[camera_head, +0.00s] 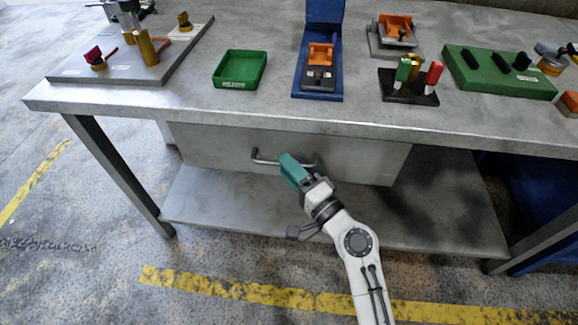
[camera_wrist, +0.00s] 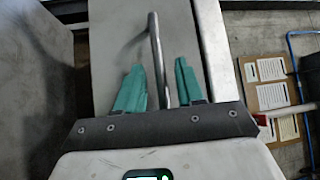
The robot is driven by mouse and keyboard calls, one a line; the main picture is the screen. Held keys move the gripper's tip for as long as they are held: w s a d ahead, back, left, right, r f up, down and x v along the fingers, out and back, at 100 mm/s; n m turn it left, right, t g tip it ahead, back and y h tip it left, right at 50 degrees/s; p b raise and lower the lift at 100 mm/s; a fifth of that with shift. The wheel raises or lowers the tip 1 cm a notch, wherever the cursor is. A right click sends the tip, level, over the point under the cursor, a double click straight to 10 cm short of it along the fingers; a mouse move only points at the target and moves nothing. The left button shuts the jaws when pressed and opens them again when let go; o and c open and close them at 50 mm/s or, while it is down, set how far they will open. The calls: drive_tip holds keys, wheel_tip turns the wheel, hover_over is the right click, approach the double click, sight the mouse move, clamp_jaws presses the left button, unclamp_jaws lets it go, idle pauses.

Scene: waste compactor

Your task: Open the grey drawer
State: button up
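The grey drawer (camera_head: 220,148) has a wide flat front under the metal workbench top; its front also shows in the wrist view (camera_wrist: 112,45). A bar handle (camera_head: 265,161) runs along the drawer front. My gripper (camera_head: 290,163) is at the right part of this handle and hides some of it. In the wrist view my gripper (camera_wrist: 160,82) has its two teal fingers apart, with the handle (camera_wrist: 156,50) passing between them. Gaps show on both sides of the bar, so the fingers do not appear clamped on it.
The workbench (camera_head: 180,105) carries a green tray (camera_head: 240,70), a blue stand (camera_head: 318,95) and a green block with black parts (camera_head: 500,75). A lower shelf (camera_head: 220,205) lies beneath the drawer. A bench leg (camera_head: 120,175) stands at left. The floor in front looks clear.

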drive_tip(key=shift+w+a, duration=0.2)
drive_tip(key=shift+a, duration=0.05)
drive_tip(key=shift+c, duration=0.4)
clamp_jaws()
